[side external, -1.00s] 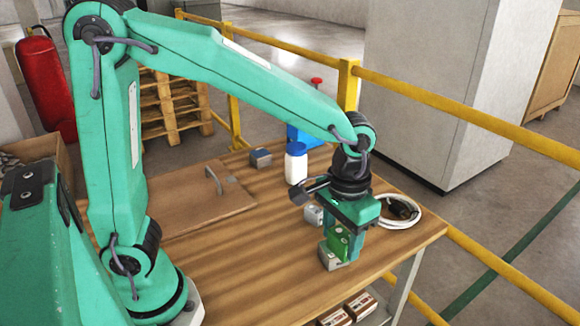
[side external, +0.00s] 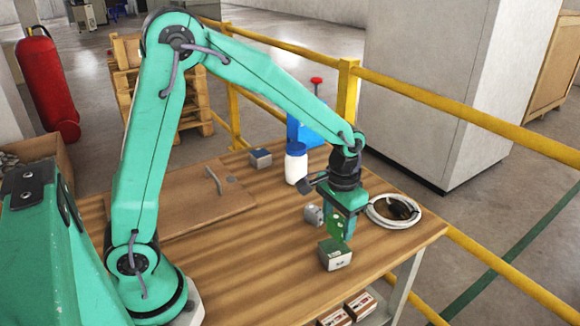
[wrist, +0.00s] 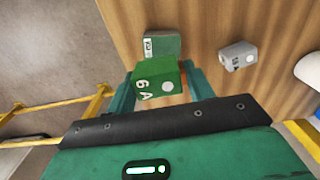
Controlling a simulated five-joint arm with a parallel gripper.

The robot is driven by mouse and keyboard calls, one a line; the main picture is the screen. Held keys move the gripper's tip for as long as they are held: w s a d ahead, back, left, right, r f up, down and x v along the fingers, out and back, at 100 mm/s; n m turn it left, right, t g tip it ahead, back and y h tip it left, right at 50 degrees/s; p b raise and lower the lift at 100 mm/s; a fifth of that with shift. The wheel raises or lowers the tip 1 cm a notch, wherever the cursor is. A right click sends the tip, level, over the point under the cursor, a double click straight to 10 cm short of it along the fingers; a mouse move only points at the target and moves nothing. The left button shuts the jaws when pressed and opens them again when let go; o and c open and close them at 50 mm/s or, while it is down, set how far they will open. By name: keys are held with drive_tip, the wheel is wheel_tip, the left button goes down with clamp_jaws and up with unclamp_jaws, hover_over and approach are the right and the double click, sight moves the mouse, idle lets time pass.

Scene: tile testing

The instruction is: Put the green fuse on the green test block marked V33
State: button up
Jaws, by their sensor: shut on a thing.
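My gripper (side external: 345,218) is shut on the green fuse (side external: 335,230), a green block with a white dot and "6A" that shows between the fingers in the wrist view (wrist: 157,84). A test block (side external: 335,260) with a green top and a grey front with a small label stands on the table below the fuse. In the wrist view this block (wrist: 161,45) shows partly behind the fuse. Its label is too small to read surely. The fuse's lower end is close above the block's back edge; I cannot tell whether they touch.
A grey block (side external: 312,215) stands just left of my gripper, and a blue-topped block (side external: 260,158) is farther back beside a white bottle (side external: 296,168). A coiled white cable (side external: 380,222) lies to the right. The table's front middle is clear.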

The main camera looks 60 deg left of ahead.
sight(336, 234)
drive_tip(key=shift+w+a+f, duration=0.1)
drive_tip(key=shift+a, duration=0.1)
drive_tip(key=shift+f, duration=2)
drive_tip(key=shift+f, duration=0.15)
drive_tip(key=o, duration=1)
wheel_tip(336, 234, up, 12)
drive_tip(key=shift+r, duration=0.2)
